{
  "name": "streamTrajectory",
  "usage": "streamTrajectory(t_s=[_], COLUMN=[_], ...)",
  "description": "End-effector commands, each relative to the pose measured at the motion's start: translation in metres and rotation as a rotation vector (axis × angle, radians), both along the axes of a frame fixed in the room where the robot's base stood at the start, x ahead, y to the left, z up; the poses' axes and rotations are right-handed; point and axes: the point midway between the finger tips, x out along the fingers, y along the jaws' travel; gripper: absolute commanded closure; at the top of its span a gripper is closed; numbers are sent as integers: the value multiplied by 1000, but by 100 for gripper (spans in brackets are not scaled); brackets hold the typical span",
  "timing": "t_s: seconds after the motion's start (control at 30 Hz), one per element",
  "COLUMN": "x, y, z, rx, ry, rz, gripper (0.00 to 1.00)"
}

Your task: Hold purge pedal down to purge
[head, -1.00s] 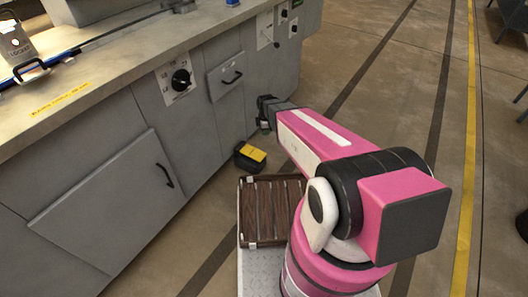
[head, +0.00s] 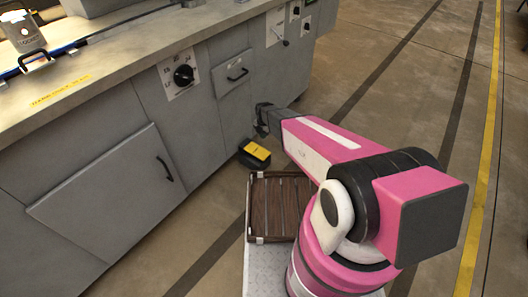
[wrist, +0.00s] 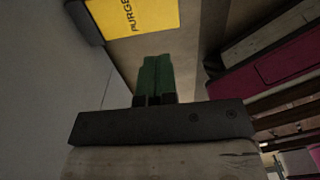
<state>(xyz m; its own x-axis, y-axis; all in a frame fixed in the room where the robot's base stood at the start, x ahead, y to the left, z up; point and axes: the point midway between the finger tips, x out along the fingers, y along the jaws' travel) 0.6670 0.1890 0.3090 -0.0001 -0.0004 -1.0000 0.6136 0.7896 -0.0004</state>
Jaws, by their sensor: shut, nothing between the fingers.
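The purge pedal (head: 255,151) is a small black unit with a yellow top on the floor, close against the foot of the grey cabinet. In the wrist view its yellow plate (wrist: 134,16) shows at the top, with the letters "PURGE" partly cut off. My gripper (head: 262,124) is above and slightly right of the pedal in the head view, near the cabinet face. In the wrist view the green fingers (wrist: 155,80) are together and empty. The fingertips appear apart from the pedal, below it in that picture.
The grey cabinet (head: 85,205) runs along the left, with a dial (head: 183,75) and black handles. A slatted wooden rack (head: 275,207) lies on my base in front of the pedal. Open floor lies to the right, with a yellow line (head: 485,150).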

Motion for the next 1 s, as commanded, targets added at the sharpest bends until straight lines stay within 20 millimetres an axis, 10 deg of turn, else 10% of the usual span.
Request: streamTrajectory(t_s=[1.0], x=[1], y=[0], z=[-136], rx=[-1], ry=[1], rz=[-2], gripper=[100])
